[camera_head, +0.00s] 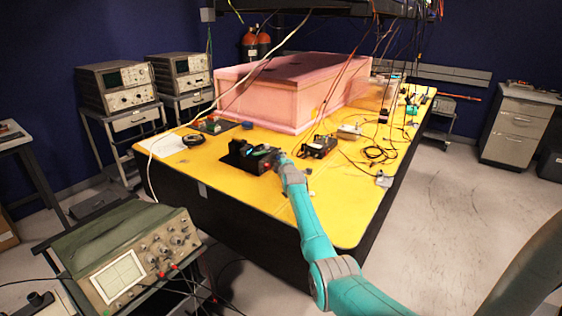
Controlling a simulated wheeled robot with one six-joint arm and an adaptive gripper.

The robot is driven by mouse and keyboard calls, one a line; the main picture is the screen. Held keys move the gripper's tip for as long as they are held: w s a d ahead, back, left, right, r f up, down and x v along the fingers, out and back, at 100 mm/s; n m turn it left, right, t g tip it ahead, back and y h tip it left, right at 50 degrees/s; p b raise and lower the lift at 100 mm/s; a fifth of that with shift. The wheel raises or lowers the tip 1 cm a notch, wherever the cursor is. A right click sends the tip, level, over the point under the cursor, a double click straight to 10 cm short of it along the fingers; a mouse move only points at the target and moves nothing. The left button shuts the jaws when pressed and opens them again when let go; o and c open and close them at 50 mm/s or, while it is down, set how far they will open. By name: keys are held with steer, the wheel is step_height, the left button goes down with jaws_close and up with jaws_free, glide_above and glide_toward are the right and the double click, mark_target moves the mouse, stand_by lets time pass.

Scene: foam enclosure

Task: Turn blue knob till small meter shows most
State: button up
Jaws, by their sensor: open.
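My teal arm reaches over the yellow table (330,205) from the lower right. My gripper (268,156) is at the right side of a black device (240,160) near the table's front left. It is open, small in the picture, and partly merges with the device. I cannot tell whether they touch. No blue knob can be made out clearly; the gripper may hide part of the device's face. A small blue round thing (247,125) lies behind the device. I cannot make out a small meter or its reading.
A large pink foam enclosure (290,90) fills the table's back. A black box with wires (319,146) stands right of my gripper, among loose cables (376,153). An oscilloscope (130,265) stands on a cart at front left. The table's front right is mostly clear.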

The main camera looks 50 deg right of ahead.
jaws_close()
steer(key=shift+r, duration=0.1)
stand_by(0.4)
steer(key=m+y, duration=0.1)
steer(key=m+g+y, duration=0.1)
steer(key=y, duration=0.1)
steer(key=shift+d+r+m+g, duration=0.25)
steer(key=shift+r+m+g, duration=0.05)
steer(key=shift+m+g, duration=0.1)
steer(key=shift+m+g+y, duration=0.5)
steer(key=shift+m+y, duration=0.4)
steer(key=shift+y, duration=0.6)
steer(key=shift+d, duration=0.1)
